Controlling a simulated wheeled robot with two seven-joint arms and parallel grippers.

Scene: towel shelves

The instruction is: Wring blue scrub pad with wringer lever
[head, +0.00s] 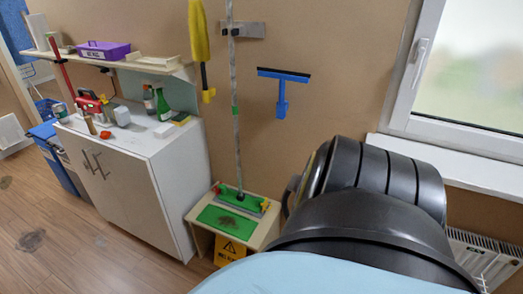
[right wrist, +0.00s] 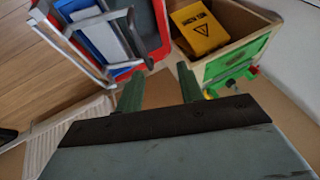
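In the right wrist view, a red-rimmed grey bucket (right wrist: 158,22) is at the upper left. A grey tubular frame with bars (right wrist: 128,28) lies across it; which bar is the wringer lever I cannot tell. A flat blue piece (right wrist: 97,40) with a white part beside it sits within the frame; I cannot tell for sure whether it is the scrub pad. My right gripper (right wrist: 160,90) has its two green fingers apart with nothing between them, below the bucket in the picture. My left gripper is in neither view. The bucket is not visible in the head view.
A wooden stand (head: 262,226) holds a green pad (head: 228,220), a mop head (head: 240,200) with an upright pole, and a yellow sign (head: 228,250). A white cabinet (head: 125,180) with bottles stands left. A blue squeegee (head: 281,98) hangs on the wall. A radiator (head: 480,252) is right.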

